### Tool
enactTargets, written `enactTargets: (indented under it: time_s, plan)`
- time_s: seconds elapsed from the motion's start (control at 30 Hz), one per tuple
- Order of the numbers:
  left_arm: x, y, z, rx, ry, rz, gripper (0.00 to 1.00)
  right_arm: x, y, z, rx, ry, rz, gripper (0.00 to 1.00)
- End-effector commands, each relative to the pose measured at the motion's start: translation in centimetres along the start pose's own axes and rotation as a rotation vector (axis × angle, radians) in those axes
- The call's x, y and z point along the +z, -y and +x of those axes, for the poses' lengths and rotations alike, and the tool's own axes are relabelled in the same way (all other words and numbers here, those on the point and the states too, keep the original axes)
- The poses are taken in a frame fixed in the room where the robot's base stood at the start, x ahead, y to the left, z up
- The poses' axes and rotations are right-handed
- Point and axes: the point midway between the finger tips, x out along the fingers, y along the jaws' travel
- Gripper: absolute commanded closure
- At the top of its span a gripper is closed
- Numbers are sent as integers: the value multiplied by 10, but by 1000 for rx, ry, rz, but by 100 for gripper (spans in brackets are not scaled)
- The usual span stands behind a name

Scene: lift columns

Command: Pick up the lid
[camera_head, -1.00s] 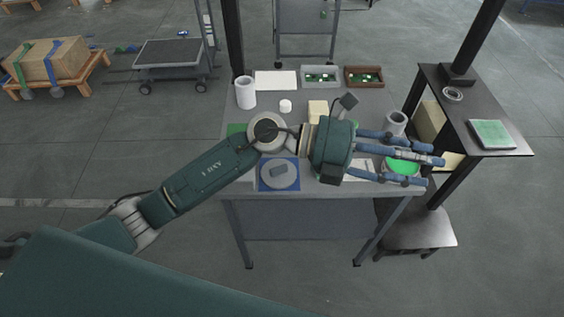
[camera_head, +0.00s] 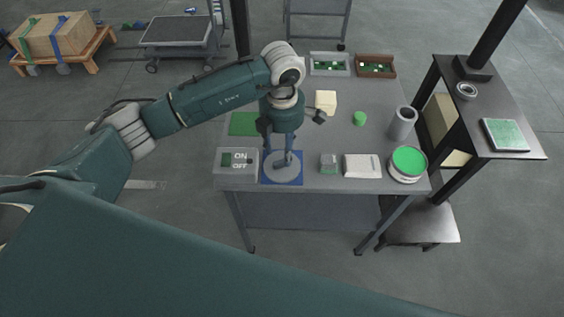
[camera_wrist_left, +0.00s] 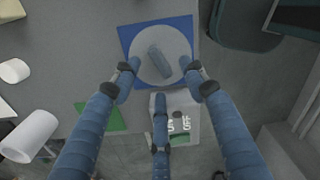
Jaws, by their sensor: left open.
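The lid is a grey disc (camera_head: 271,172) with a raised bar handle. It lies flat on a blue square mat (camera_head: 297,180) at the table's front edge. In the left wrist view the lid (camera_wrist_left: 174,39) sits on the blue mat (camera_wrist_left: 128,33), with its handle (camera_wrist_left: 158,62) in the middle. My left gripper (camera_head: 284,161) points down right above the lid and partly hides it. In the left wrist view its open fingers (camera_wrist_left: 161,76) are spread around the handle, with nothing held; I cannot tell whether they touch the lid. My right gripper is not in view.
An ON/OFF box (camera_head: 222,174) stands close left of the lid. A small grey-green block (camera_head: 328,164), a white block (camera_head: 362,166) and a green-topped round container (camera_head: 408,162) stand to the right. A grey cylinder (camera_head: 402,124) and yellowish block (camera_head: 326,101) stand behind.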

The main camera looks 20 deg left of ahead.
Motion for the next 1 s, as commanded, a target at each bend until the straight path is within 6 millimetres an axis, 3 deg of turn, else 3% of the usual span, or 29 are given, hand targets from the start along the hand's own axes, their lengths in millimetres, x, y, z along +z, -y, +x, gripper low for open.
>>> enactTargets:
  time_s: [0.27,0.4,0.67,0.9,1.0]
  plan:
    - [-2,-4,32,-6,-4,-1,56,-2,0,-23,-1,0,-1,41]
    - [-1,-5,50,-4,-2,0,56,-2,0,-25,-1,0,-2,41]
    - [0,-6,54,-1,1,1,56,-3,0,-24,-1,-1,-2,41]
    - [0,-5,54,-2,1,1,100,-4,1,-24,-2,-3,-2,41]
    - [0,-5,54,-2,1,1,100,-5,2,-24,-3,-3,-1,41]
